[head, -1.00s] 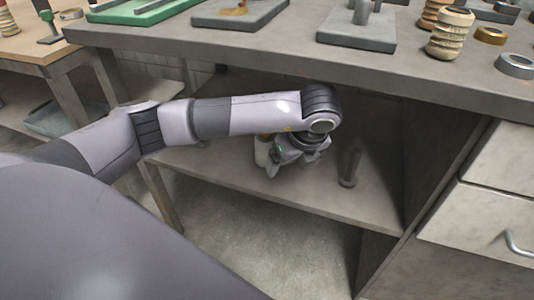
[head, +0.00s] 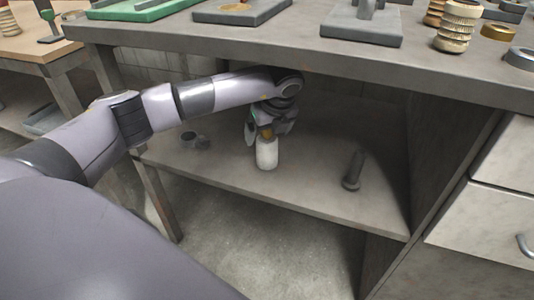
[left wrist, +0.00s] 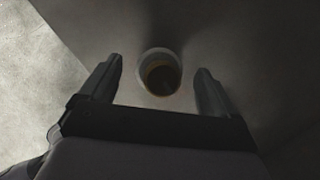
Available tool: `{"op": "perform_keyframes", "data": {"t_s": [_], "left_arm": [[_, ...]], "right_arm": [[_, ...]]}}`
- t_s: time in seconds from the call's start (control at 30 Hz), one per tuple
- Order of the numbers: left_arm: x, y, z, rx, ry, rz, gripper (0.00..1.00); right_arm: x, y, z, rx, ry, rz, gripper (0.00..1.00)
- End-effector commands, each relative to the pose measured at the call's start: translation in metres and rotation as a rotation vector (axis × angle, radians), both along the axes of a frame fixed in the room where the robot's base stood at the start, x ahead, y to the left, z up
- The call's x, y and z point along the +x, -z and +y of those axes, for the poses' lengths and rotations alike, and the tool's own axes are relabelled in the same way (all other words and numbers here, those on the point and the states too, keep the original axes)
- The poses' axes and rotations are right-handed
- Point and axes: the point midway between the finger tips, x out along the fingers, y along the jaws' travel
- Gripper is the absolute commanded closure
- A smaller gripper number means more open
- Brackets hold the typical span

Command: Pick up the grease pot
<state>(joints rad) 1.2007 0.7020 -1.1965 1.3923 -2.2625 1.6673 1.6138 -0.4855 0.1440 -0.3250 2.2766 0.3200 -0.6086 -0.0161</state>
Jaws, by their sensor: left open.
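The grease pot (head: 267,154) is a small pale cylinder standing upright on the shelf under the workbench. In the left wrist view the pot (left wrist: 160,72) shows from above as a round pale rim with a brownish inside. My left gripper (head: 267,134) is just above the pot in the head view, pointing down. In the left wrist view its two fingers (left wrist: 158,88) are spread, one on each side of the pot, with gaps between. The gripper hides part of the pot's top in the head view. My right gripper is not in view.
A dark upright cylindrical piece (head: 353,171) stands on the shelf to the right. Small dark pieces (head: 196,141) lie on the shelf to the left. The bench top (head: 290,45) overhangs the arm closely. Drawers (head: 480,215) close off the right side.

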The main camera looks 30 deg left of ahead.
Motion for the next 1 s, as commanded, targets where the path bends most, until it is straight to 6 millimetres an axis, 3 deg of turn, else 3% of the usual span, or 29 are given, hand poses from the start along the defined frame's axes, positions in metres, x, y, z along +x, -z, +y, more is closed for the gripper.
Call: {"op": "perform_keyframes", "data": {"t_s": [0.1, 0.37, 0.6, 0.67, 1.0], "left_arm": [[0.002, 0.012, 0.004, 0.000, 0.000, 0.000, 0.09], [0.003, 0.013, 0.004, 0.001, 0.001, -0.001, 0.09], [0.002, 0.013, 0.004, 0.000, 0.001, 0.000, 0.84], [0.002, 0.013, 0.004, 0.000, 0.001, 0.000, 1.00], [0.003, 0.010, 0.005, -0.001, 0.001, -0.003, 1.00]], "right_arm": [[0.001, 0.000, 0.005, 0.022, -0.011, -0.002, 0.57], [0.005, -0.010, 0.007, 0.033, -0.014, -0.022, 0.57], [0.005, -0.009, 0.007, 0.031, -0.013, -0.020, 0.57], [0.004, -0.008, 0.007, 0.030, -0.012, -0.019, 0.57], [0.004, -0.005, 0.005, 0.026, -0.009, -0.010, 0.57]]}}
